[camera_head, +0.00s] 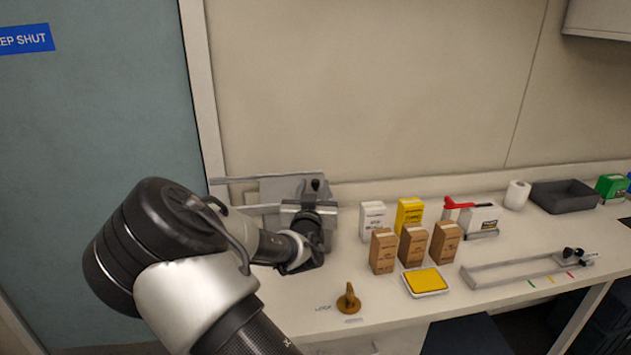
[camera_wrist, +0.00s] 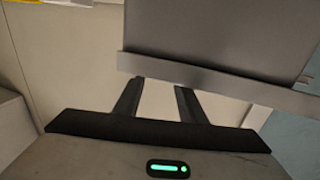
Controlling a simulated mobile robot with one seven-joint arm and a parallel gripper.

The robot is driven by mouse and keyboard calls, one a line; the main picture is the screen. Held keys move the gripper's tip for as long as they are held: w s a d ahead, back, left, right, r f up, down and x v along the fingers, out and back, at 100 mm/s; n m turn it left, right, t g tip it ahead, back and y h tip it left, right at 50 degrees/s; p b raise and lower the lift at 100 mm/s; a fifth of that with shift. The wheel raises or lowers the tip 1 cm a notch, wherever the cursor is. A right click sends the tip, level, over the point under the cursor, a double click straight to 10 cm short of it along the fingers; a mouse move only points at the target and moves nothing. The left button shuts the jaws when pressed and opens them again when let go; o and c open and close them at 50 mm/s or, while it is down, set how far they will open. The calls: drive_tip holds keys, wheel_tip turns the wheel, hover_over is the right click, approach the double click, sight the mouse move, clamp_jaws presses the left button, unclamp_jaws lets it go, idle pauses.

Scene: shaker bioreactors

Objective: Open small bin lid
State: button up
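My gripper (camera_head: 308,207) is at the back left of the white counter, in front of a grey flat-panelled object (camera_head: 272,190) near the wall. This may be the small bin or its lid, but my arm hides much of it. In the wrist view the two dark fingers of my gripper (camera_wrist: 160,84) stand apart with bare wall showing between them. Their tips are at the lower edge of a grey panel with a raised rim (camera_wrist: 215,80). I cannot tell whether they touch it. No clear lid opening is visible.
Brown boxes (camera_head: 413,246), white and yellow boxes (camera_head: 409,217), a yellow-topped tray (camera_head: 426,281) and a brass-coloured piece (camera_head: 348,299) stand on the counter (camera_head: 400,315) to the right. A metal rail frame (camera_head: 515,271) and a dark tray (camera_head: 565,197) are farther right.

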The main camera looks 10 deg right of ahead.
sight(315, 183)
drive_tip(key=shift+x, duration=1.9)
clamp_jaws()
